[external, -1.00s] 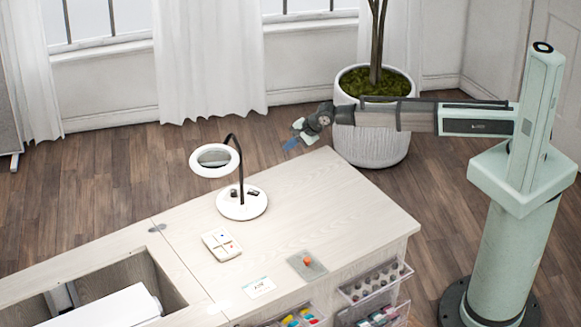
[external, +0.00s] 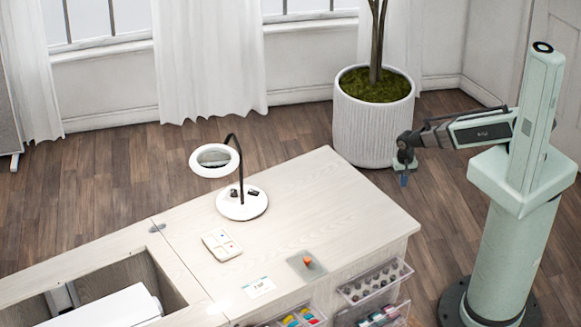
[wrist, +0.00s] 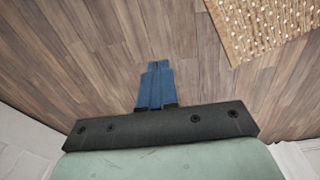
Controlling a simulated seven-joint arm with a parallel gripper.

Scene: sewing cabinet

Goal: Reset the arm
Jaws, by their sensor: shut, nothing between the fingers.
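My gripper (external: 404,180) hangs pointing down at the right of the external view, over the floor between the cabinet and my base. It is clear of the cabinet top (external: 350,205) and touches nothing. In the wrist view its blue fingers (wrist: 156,68) are together with nothing between them, and wooden floor shows beyond them.
The cabinet top holds a magnifier lamp (external: 242,203), a small white tray (external: 222,245), a card (external: 258,287) and a grey pad (external: 299,268) with an orange object. Clear drawers (external: 375,283) stand open in front. A potted tree (external: 373,130) stands behind my gripper.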

